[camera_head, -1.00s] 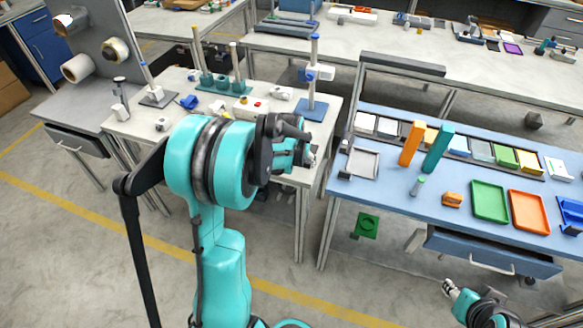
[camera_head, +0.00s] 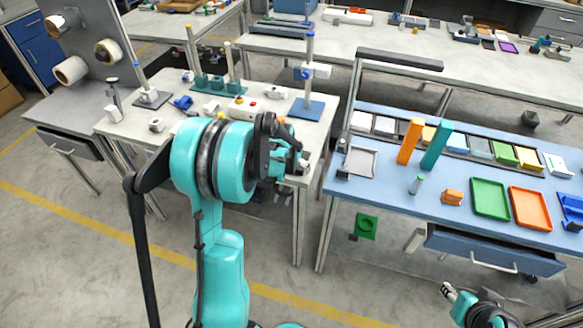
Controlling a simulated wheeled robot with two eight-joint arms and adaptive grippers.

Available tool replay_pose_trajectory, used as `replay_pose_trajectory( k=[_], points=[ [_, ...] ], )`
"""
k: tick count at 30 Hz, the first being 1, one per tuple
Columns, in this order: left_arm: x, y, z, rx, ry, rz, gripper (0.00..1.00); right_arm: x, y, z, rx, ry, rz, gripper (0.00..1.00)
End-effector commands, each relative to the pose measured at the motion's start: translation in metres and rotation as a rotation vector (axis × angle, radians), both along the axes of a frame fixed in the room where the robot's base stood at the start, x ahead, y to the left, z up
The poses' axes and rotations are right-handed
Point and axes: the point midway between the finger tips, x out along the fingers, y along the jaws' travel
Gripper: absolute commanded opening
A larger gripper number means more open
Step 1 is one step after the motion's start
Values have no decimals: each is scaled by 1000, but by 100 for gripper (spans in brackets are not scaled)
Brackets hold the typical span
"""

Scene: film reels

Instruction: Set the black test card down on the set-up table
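I cannot make out a black test card for certain in the head view. My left gripper (camera_head: 297,163) is small and partly hidden behind my teal arm. It is over the front right corner of the white-topped table (camera_head: 318,128). I cannot tell whether it is open or holds anything. My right gripper (camera_head: 447,290) is low at the right, in front of the blue table (camera_head: 400,192) and below its top. Its fingers are too small to read. Which table is the set-up table is not marked.
The blue table carries a row of cards (camera_head: 480,148), an orange block (camera_head: 410,142), a teal block (camera_head: 436,147), a green tray (camera_head: 490,198) and an orange tray (camera_head: 530,208). Its drawer (camera_head: 490,247) is under the front. Stands (camera_head: 308,75) rise from the white-topped table.

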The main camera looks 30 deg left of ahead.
Motion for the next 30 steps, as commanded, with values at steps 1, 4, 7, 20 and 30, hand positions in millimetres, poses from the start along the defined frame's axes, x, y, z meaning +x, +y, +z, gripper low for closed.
replay_pose_trajectory(
  k=[1, 4, 7, 20, 30],
  points=[
    [0, 0, 0, 0, 0, 0, 89, 0, 0, 0, 0, 0, 0, 40],
    [0, 0, 1, 0, 0, 0, 89, 0, 0, 0, 0, 0, 0, 40],
    [0, 0, 1, 0, 0, 0, 89, 0, 0, 0, 0, 0, 0, 40],
    [-20, -5, 56, 0, 0, 1, 89, 0, 0, 27, 0, 0, 0, 40],
    [-42, -10, 109, 0, 0, 0, 89, 0, 0, 47, 0, 0, 0, 40]
  ],
)
